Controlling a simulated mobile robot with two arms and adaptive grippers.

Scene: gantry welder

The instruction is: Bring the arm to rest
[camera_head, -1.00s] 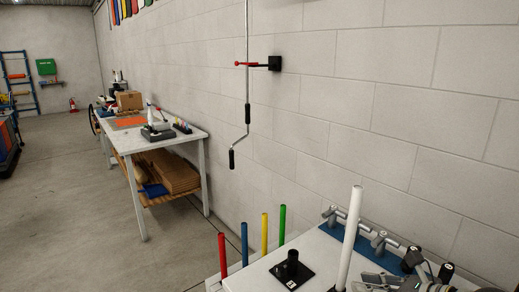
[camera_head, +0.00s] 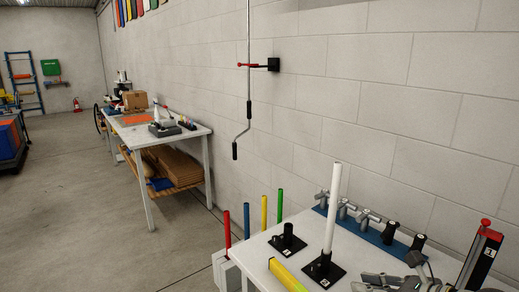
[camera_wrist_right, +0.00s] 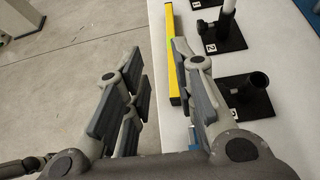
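My right gripper shows at the bottom right edge of the camera_head view (camera_head: 400,284), partly cut off. In the right wrist view my right gripper (camera_wrist_right: 160,75) has its fingers spread apart with nothing between them. It is over the front edge of the white table (camera_wrist_right: 175,130), with the floor below on the left. My left gripper is in neither view.
The table carries a yellow bar (camera_head: 284,276), a white tube (camera_head: 333,205) upright on a black base, an empty black holder (camera_head: 288,240), a blue clamp rack (camera_head: 375,234) and a red-topped black stand (camera_head: 482,255). Coloured rods stand at its left. Open floor (camera_head: 90,210) lies left.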

